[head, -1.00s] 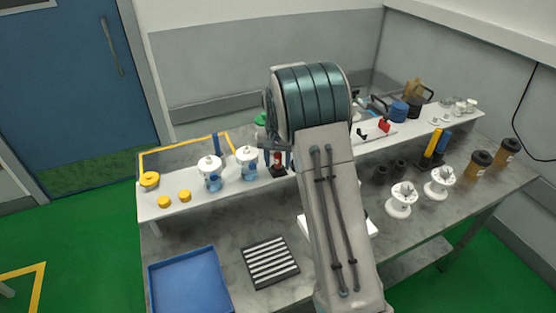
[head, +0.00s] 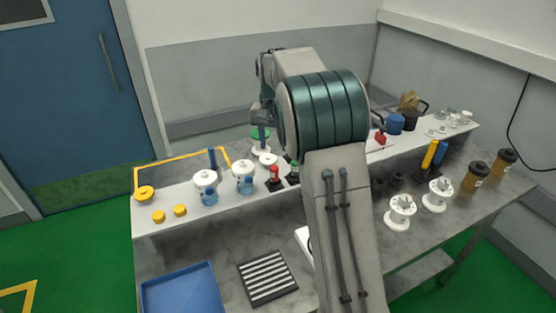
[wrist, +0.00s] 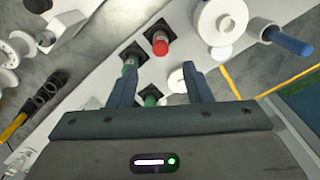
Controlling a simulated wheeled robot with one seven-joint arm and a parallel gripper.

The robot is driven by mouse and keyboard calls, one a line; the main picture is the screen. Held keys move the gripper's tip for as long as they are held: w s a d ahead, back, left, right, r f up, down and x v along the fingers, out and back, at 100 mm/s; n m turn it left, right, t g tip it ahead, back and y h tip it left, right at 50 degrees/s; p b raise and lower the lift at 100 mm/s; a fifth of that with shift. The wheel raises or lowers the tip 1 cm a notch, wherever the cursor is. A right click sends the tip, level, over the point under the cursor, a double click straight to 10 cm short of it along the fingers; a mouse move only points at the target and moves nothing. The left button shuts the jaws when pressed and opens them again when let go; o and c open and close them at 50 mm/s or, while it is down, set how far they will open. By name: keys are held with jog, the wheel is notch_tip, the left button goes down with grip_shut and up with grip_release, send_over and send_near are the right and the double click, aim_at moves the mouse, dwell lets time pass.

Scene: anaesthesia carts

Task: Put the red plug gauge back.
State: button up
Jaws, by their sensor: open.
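The red plug gauge (head: 275,174) stands upright on a square black base on the white raised shelf. It also shows in the wrist view (wrist: 159,42), past my fingertips and apart from them. A green plug gauge (head: 293,171) on a similar black base stands right beside it; in the wrist view it (wrist: 130,62) is near my left fingertip. My gripper (wrist: 158,76) is open and empty, above the shelf. In the head view my arm hides part of the shelf and the fingertips are not clear.
White-and-blue jars (head: 205,188) and yellow caps (head: 180,210) stand left of the gauges. A blue tray (head: 182,290) and a striped rack (head: 267,277) lie on the bench below. White spools and brown bottles (head: 475,175) stand right.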

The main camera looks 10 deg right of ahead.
jog(key=s+r+n+t, duration=0.1)
jog(key=s+r, duration=0.2)
jog(key=s, duration=0.5)
jog(key=s+r+n+t, duration=0.1)
jog(key=s+r, duration=0.2)
jog(key=s, duration=0.5)
jog(key=s+f+n, duration=0.1)
jog(key=s+f, duration=0.1)
jog(key=s, duration=0.6)
jog(key=s+f+n+t, duration=0.1)
jog(key=s+f, duration=0.2)
jog(key=s, duration=0.5)
jog(key=shift+s+f+n+t, duration=0.2)
jog(key=shift+s+n+t, duration=0.1)
jog(key=shift+s, duration=0.1)
